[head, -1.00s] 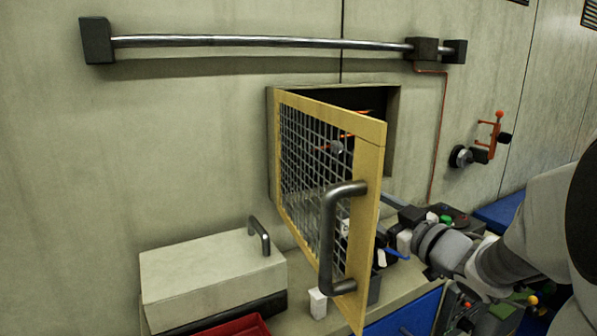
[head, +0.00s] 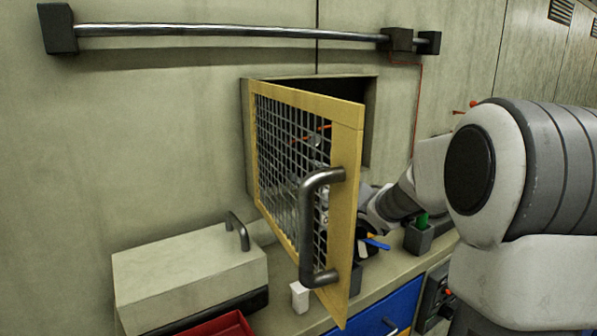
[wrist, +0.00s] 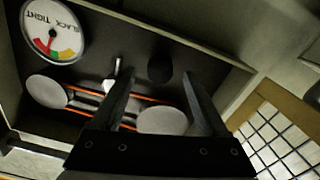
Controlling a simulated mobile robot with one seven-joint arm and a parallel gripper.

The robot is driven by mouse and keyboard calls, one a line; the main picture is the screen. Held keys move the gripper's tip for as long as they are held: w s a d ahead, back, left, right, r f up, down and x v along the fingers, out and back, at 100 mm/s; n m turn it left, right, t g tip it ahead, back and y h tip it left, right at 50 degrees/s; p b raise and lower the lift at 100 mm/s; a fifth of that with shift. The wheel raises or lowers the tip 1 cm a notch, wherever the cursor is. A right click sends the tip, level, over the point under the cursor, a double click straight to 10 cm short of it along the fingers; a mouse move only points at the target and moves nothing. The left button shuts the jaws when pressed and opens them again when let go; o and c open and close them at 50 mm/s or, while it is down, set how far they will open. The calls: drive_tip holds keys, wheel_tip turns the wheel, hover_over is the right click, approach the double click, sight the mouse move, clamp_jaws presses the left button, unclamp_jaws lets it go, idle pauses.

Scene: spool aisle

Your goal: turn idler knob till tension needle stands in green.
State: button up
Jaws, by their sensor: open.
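In the wrist view a dark round knob (wrist: 160,66) stands on the back panel of the recess. My gripper (wrist: 158,76) is open, its fingers pointing toward the knob with one on each side in the picture; I cannot tell whether they touch it. A pale lever-like piece (wrist: 113,78) lies left of the knob. In the head view my gripper is hidden behind the yellow mesh door.
The mesh door (head: 347,200) stands open, close to my arm; its edge also shows in the wrist view (wrist: 265,105). Two pale discs (wrist: 47,91) (wrist: 163,121) carry orange lines. A beige box (head: 190,270), white block (head: 299,296) and grey cup (head: 418,238) stand on the bench.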

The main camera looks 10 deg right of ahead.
drive_tip(key=shift+x, duration=1.5)
drive_tip(key=shift+s, duration=0.1)
clamp_jaws()
